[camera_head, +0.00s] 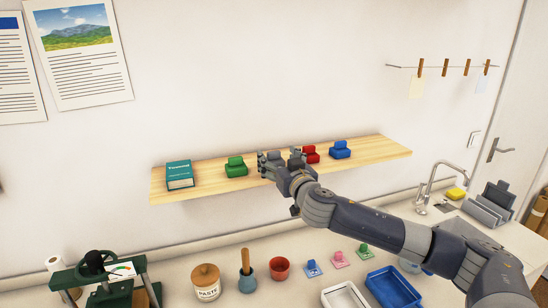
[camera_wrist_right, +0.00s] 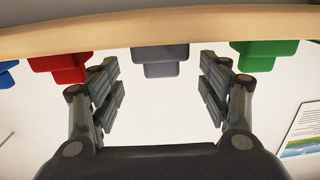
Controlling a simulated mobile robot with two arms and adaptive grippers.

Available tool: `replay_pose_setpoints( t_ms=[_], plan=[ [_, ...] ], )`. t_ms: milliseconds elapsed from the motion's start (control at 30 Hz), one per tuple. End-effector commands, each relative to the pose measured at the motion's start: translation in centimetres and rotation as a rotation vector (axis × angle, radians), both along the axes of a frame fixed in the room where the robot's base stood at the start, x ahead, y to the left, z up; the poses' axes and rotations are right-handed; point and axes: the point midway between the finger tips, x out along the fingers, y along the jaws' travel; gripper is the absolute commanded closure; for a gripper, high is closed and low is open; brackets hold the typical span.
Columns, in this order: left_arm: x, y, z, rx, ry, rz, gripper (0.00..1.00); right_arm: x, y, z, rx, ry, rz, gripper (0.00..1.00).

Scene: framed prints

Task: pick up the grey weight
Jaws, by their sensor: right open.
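The grey weight (camera_wrist_right: 161,58) is a stepped block on the wooden shelf, in the row between the green and red weights. The right wrist view shows it upside down, at top centre. My right gripper (camera_wrist_right: 162,82) is open, with one finger toward each side of the grey weight and a visible gap on both sides. It is not gripping the weight. In the head view my right gripper (camera_head: 281,166) is at the shelf and covers much of the grey weight, which is hard to tell from the grey fingers there. My left gripper is out of view.
The green weight (camera_head: 236,167), red weight (camera_head: 311,154) and blue weight (camera_head: 340,149) share the shelf (camera_head: 385,151) with a teal book (camera_head: 179,174). The red one is close beside my gripper. Below, a counter holds a paste jar (camera_head: 206,282), a red pot (camera_head: 279,268) and trays (camera_head: 393,287).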

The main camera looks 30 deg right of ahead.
Motion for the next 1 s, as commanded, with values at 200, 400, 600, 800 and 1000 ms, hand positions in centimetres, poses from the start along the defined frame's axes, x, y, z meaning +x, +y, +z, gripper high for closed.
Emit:
replay_pose_setpoints(
  t_ms=[200, 400, 600, 800, 1000],
  plan=[
    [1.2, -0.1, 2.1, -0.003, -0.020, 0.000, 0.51, 2.5, -0.5, 0.5, 0.002, -0.001, -0.002, 0.30],
    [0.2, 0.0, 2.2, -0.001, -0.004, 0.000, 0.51, 3.2, -0.7, 0.3, 0.001, -0.001, -0.001, 0.30],
    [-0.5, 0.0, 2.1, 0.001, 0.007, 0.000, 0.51, 3.2, -0.7, 0.2, 0.000, 0.000, -0.001, 0.32],
    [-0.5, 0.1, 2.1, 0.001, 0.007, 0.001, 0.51, 3.2, -0.7, 0.2, 0.000, 0.000, -0.001, 0.78],
    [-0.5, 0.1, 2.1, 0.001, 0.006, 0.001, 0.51, 3.2, -0.7, 0.4, -0.001, -0.003, -0.001, 0.92]
  ],
)
